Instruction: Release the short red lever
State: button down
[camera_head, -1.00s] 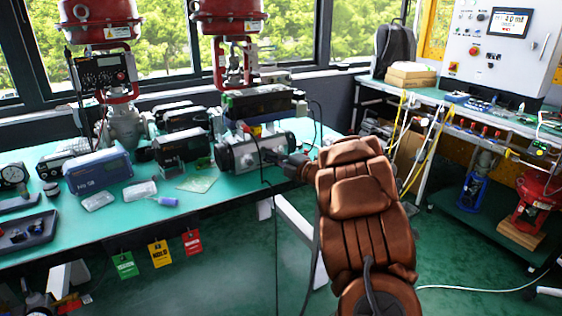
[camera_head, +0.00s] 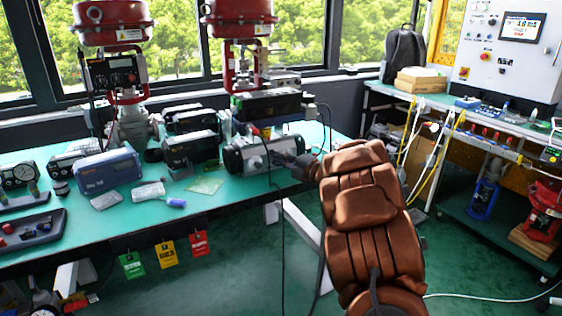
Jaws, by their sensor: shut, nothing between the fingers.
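A grey cylindrical valve actuator (camera_head: 240,158) lies at the right end of the green bench. A small red part (camera_head: 266,132) shows on top of it and may be the short red lever; it is too small to tell its shape or position.
Black and grey positioner boxes (camera_head: 190,148), a blue-grey instrument (camera_head: 107,170) and a dark tray (camera_head: 33,230) stand on the bench. Red valve actuators (camera_head: 238,10) rise behind. Tags (camera_head: 166,254) hang from the front edge. A black cable hangs before the actuator. Floor in front is clear.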

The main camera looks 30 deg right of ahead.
jog(key=shift+d+n+b, duration=0.15)
jog(key=shift+n+b, duration=0.45)
jog(key=shift+b, duration=0.05)
jog(key=shift+d+n+g+h+b, duration=0.15)
jog(key=shift+n+g+h+b, duration=0.2)
jog(key=shift+n+b, duration=0.5)
jog(key=shift+r+n+g+h+b, duration=0.25)
jog(key=shift+r+n+g+b, duration=0.15)
jog(key=shift+n+b, duration=0.55)
jog(key=shift+r+n+h+b, duration=0.1)
jog(key=shift+n+h+b, duration=0.2)
jog(key=shift+n, duration=0.5)
jog(key=shift+r, duration=0.1)
jog(key=shift+s, duration=0.15)
